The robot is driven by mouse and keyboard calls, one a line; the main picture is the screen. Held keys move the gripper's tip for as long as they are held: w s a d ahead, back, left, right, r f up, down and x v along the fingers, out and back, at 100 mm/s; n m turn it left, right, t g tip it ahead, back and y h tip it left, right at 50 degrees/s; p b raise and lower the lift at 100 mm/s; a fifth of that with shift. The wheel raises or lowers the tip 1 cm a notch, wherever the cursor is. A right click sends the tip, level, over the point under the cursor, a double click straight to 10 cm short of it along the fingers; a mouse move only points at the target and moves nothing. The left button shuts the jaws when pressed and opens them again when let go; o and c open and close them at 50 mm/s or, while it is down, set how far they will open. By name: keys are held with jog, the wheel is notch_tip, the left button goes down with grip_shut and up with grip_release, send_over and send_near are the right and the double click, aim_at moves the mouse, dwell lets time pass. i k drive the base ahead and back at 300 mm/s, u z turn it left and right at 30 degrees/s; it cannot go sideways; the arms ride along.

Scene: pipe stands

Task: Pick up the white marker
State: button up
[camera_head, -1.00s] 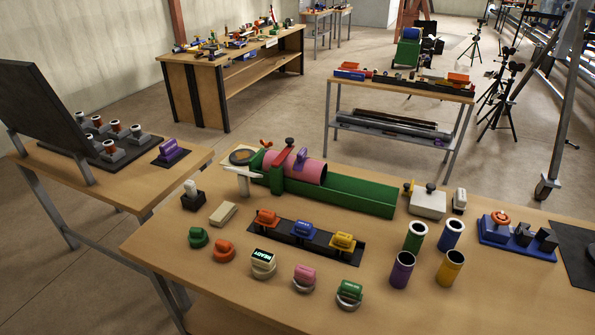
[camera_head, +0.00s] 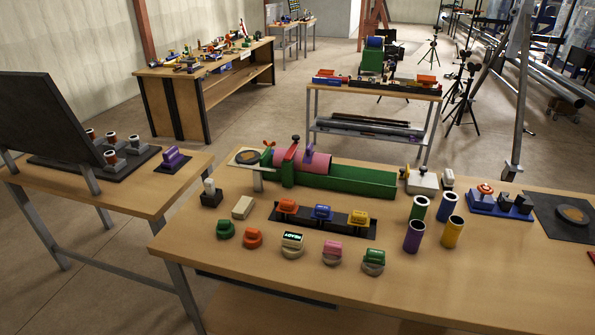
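A white, rounded piece with a dark label reading READY (camera_head: 292,243) stands at the front of the near workbench (camera_head: 420,270), between an orange piece (camera_head: 252,238) and a pink one (camera_head: 331,252). It is shaped like these coloured pieces. Other pale items are a white upright piece in a black block (camera_head: 210,186), a cream block (camera_head: 243,207) and a small white block at the back right (camera_head: 447,178). I cannot tell for certain which is the white marker. My gripper is not in view.
A black rack (camera_head: 338,227) holds orange, blue and yellow pieces. Behind it lies a green trough (camera_head: 350,184) with a pink cylinder (camera_head: 316,163). Several coloured tubes (camera_head: 413,236) stand to the right. A side table with a dark panel (camera_head: 45,115) stands at left. The bench's front strip is clear.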

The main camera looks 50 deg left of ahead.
aim_at(209, 183)
jog(key=z, duration=0.2)
jog(key=k, duration=0.7)
jog(key=u, duration=1.75)
jog(key=i, duration=0.95)
jog(key=u, duration=0.15)
jog(key=k, duration=0.3)
jog(key=z, duration=0.05)
